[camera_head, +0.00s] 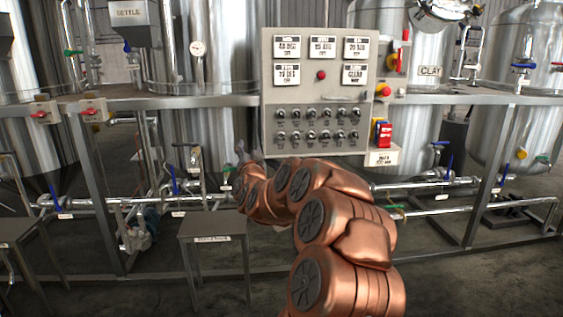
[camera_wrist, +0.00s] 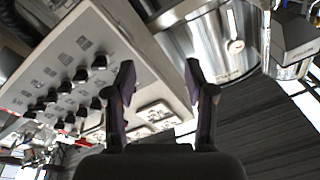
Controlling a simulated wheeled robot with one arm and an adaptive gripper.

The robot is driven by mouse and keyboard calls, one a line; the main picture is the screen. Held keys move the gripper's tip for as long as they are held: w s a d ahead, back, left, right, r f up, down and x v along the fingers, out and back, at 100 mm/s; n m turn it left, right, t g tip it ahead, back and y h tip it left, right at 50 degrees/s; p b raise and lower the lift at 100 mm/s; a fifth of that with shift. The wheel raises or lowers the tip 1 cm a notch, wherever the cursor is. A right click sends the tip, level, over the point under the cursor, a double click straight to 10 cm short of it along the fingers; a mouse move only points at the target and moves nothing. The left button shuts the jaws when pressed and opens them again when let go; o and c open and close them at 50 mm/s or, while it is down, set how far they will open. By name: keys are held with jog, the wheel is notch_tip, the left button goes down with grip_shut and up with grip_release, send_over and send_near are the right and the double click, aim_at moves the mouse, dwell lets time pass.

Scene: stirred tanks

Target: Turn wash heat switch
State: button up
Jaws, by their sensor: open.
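The control panel (camera_head: 318,92) is a pale box with several labelled displays on top and two rows of black rotary switches (camera_head: 311,113) below. The switch labels are too small to read, so I cannot tell which one is the wash heat switch. My gripper (camera_head: 242,152) is just left of the panel's lower left edge. In the wrist view my gripper (camera_wrist: 160,82) is open, with nothing between its fingers. The panel (camera_wrist: 142,50) appears tilted there, with its black knobs (camera_wrist: 81,76) to the left of the fingers. The fingers appear apart from the knobs.
A red switch box (camera_head: 382,133) stands right of the panel. Steel tanks (camera_head: 205,50), pipes (camera_head: 100,203) and a small table (camera_head: 212,227) surround it. Floor shows in front.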

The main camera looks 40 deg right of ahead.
aim_at(281, 137)
jog(key=s+d+f+m+g+h+b, duration=0.25)
jog(key=s+d+h, duration=0.2)
jog(key=d, duration=0.45)
jog(key=shift+m+t+h, duration=0.25)
jog(key=shift+m+t, duration=0.1)
jog(key=shift+m, duration=0.1)
jog(key=shift+b+x, duration=0.95)
jog(key=shift+x, duration=2.85)
jog(key=shift+w+a+f, duration=0.1)
jog(key=shift+w+f, duration=0.1)
grip_shut()
